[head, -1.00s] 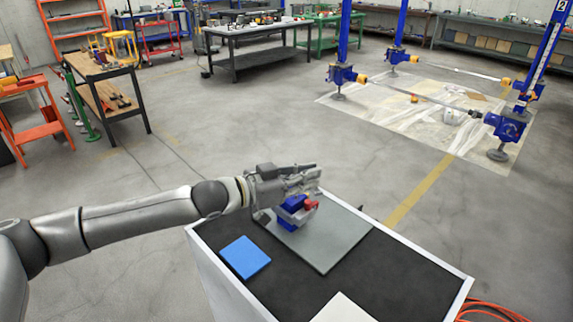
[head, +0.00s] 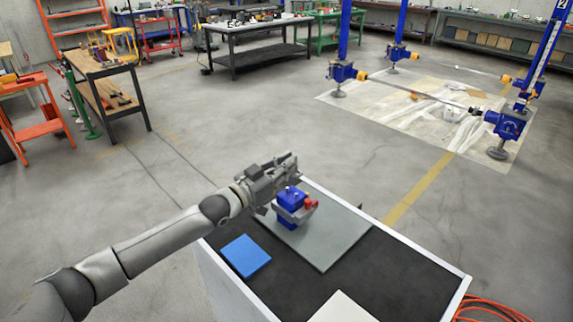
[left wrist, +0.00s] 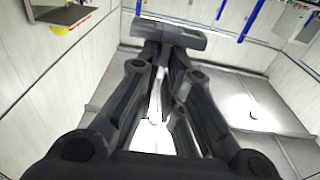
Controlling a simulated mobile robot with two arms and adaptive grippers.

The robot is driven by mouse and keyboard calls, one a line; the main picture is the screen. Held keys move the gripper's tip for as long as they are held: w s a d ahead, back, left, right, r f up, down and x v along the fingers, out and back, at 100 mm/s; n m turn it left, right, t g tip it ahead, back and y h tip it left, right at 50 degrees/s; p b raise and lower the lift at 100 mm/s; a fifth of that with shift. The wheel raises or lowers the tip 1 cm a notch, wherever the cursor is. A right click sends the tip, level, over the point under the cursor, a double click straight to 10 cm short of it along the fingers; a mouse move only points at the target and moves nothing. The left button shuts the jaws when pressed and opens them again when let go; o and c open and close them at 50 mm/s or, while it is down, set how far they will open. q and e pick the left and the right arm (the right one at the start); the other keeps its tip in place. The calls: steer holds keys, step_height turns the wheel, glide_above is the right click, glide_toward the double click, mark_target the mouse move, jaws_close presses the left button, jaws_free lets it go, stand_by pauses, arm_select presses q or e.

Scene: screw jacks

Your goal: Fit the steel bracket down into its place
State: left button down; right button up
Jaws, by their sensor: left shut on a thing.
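My left gripper (head: 284,168) is raised above the far left edge of the bench, up and left of a blue jack unit (head: 291,203). It is shut on a grey metal piece that looks like the steel bracket; in the left wrist view the bracket (left wrist: 168,36) sits across the fingertips. In the head view it is hard to tell apart from the grey fingers. The blue unit has red knobs (head: 310,204) and a grey part at its front right side. It stands upright on a grey plate (head: 330,240), apart from the gripper. My right gripper is not in view.
The bench has a black top with a pale raised rim (head: 440,265). A blue square pad (head: 245,256) lies left of the grey plate, and a white sheet (head: 342,308) lies at the front. Blue screw jacks (head: 508,124) stand on the floor at the back right.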

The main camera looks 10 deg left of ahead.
arm_select(q)
steer(key=p, duration=0.1)
steer(key=b, duration=0.4)
glide_above(286, 198)
step_height(286, 198, down, 5)
steer(key=shift+f, duration=0.1)
steer(key=shift+f+b, duration=1.3)
stand_by(0.8)
steer(key=shift+s, duration=0.1)
steer(key=c, duration=1.5)
jaws_free()
